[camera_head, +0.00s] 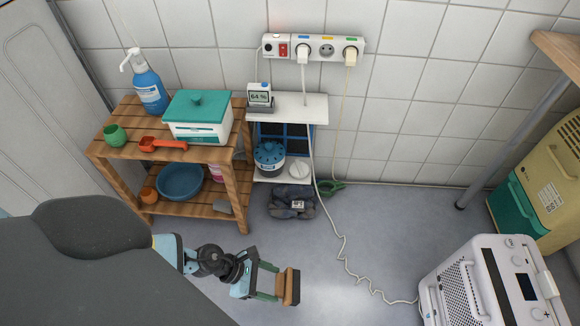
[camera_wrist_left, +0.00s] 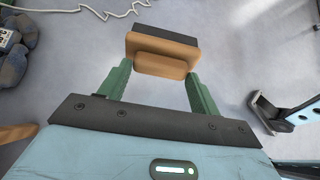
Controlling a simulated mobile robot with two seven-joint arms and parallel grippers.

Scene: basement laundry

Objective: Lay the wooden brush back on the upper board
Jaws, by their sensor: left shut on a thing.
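The wooden brush (camera_head: 289,287) is in my left gripper (camera_head: 279,285), above the grey floor and in front of the wooden rack. In the left wrist view the brush (camera_wrist_left: 160,50) lies across between the green fingers of the left gripper (camera_wrist_left: 158,72), brown block nearer and a dark side beyond. The rack's upper board (camera_head: 171,158) is slatted wood, up and left of the gripper. On it stand a blue pump bottle (camera_head: 150,92), a green cup (camera_head: 115,135), an orange scoop (camera_head: 162,145) and a teal-lidded white box (camera_head: 198,118). My right gripper is not seen.
The rack's lower board (camera_head: 204,210) holds a blue bowl (camera_head: 181,183). A white shelf unit (camera_head: 300,106) with a small display (camera_head: 260,97) stands right of the rack. A cord (camera_head: 341,250) runs down to a white appliance (camera_head: 490,290). The floor between is largely clear.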

